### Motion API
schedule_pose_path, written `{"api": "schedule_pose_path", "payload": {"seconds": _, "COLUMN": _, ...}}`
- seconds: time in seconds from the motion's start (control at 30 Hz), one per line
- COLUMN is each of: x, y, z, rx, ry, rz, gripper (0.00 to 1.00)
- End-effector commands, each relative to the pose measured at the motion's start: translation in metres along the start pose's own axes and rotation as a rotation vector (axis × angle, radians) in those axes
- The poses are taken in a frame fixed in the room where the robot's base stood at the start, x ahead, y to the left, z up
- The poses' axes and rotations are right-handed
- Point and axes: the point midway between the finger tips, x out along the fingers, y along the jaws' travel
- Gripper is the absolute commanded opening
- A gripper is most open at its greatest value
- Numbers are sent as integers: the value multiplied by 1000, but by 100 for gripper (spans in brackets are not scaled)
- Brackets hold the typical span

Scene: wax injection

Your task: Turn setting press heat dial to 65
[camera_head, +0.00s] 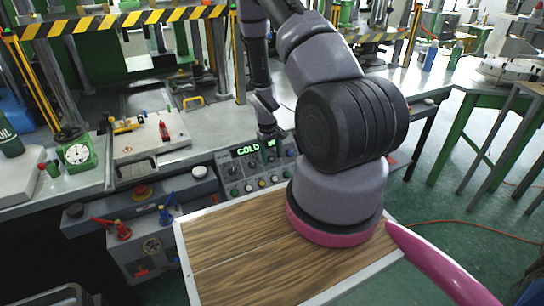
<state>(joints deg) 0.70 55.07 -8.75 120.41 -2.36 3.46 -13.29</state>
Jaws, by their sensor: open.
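The press control panel (255,168) is in the middle of the view, just behind the wooden board. It carries several small dials and buttons, and its green display (248,150) reads "COLD". A dark dial (233,169) sits at the panel's left side. The labels are too small to read, so I cannot tell which knob is the heat dial or its setting. My gripper (268,133) points down at the panel's upper edge, right of the "COLD" text, and partly covers the display area. It is open; its fingertips are small and dark, and contact with a dial cannot be made out.
A wooden-topped board with a pale rim (215,275) lies in front of the panel. Red and blue valve handles (122,230) and a red button (142,191) stand left of it. The striped press bar (125,20) spans the back left.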

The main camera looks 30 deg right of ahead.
Motion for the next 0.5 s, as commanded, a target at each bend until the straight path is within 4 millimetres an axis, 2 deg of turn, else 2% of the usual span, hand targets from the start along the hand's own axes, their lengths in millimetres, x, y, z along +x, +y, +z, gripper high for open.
{"api": "schedule_pose_path", "payload": {"seconds": 0.27, "x": 3, "y": 0, "z": 0, "rx": 0, "ry": 0, "rz": 0, "gripper": 68}}
{"api": "schedule_pose_path", "payload": {"seconds": 0.3, "x": 3, "y": 0, "z": 0, "rx": 0, "ry": 0, "rz": 0, "gripper": 64}}
{"api": "schedule_pose_path", "payload": {"seconds": 0.47, "x": 2, "y": 0, "z": 0, "rx": 0, "ry": 0, "rz": 0, "gripper": 3}}
{"api": "schedule_pose_path", "payload": {"seconds": 0.5, "x": 2, "y": 0, "z": 0, "rx": 1, "ry": 0, "rz": 0, "gripper": 0}}
